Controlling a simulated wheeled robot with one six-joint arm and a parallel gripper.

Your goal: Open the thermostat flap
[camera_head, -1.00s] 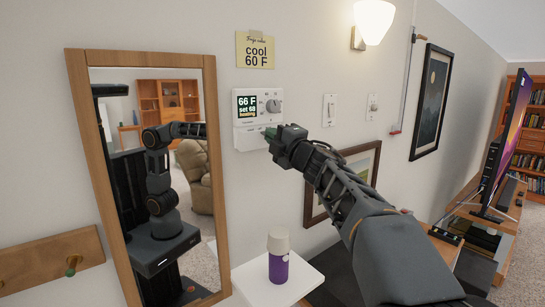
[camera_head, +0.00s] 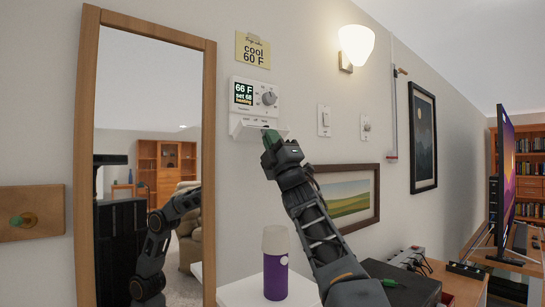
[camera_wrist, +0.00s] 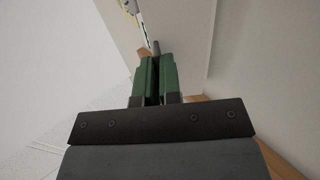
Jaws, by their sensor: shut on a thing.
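The white thermostat (camera_head: 257,95) is on the wall below a yellow note. Its screen reads 66 F, set 68, heating, with a round knob to the right. The flap (camera_head: 242,129) at its bottom is tilted outward, and a strip with small markings shows above it. My gripper (camera_head: 270,138) is at the flap's lower front edge, its green fingers pointing up. In the wrist view the green fingers (camera_wrist: 155,78) are close together on a small grey tab (camera_wrist: 156,47) at the edge of the white flap (camera_wrist: 180,40).
A wood-framed mirror (camera_head: 209,150) hangs left of the thermostat. A purple bottle with a white cap (camera_head: 275,275) stands on a white shelf (camera_head: 236,294) below. A framed landscape (camera_head: 348,197) hangs close to my arm. Switches (camera_head: 324,120) are to the right.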

